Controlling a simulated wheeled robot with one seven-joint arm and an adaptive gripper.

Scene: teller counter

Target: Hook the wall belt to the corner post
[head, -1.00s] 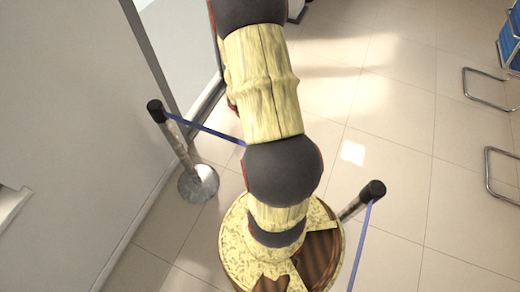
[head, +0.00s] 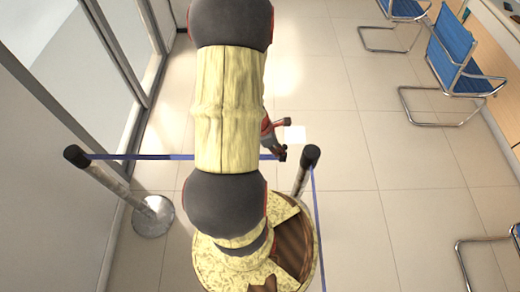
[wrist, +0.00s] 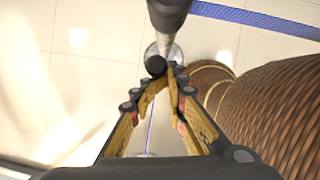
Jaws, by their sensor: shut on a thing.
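The wall belt (head: 185,157) is a blue strap running from the wall-side post (head: 76,156) on the left, behind my arm, to my gripper (head: 281,154). My gripper is shut on the belt's dark end clip (wrist: 156,66), which shows at the fingertips in the wrist view. The corner post (head: 303,178) stands just right of the gripper in the head view, with a black head. In the wrist view, the corner post's head (wrist: 169,10) is just beyond the clip, apparently with a small gap. Whether they touch is unclear.
A second blue belt (head: 318,225) leaves the corner post's head; it also crosses the wrist view (wrist: 260,19). My brown ribbed body part is close on the right there. Blue chairs (head: 455,50) stand at right. Tiled floor ahead is clear; glass and wall are at left.

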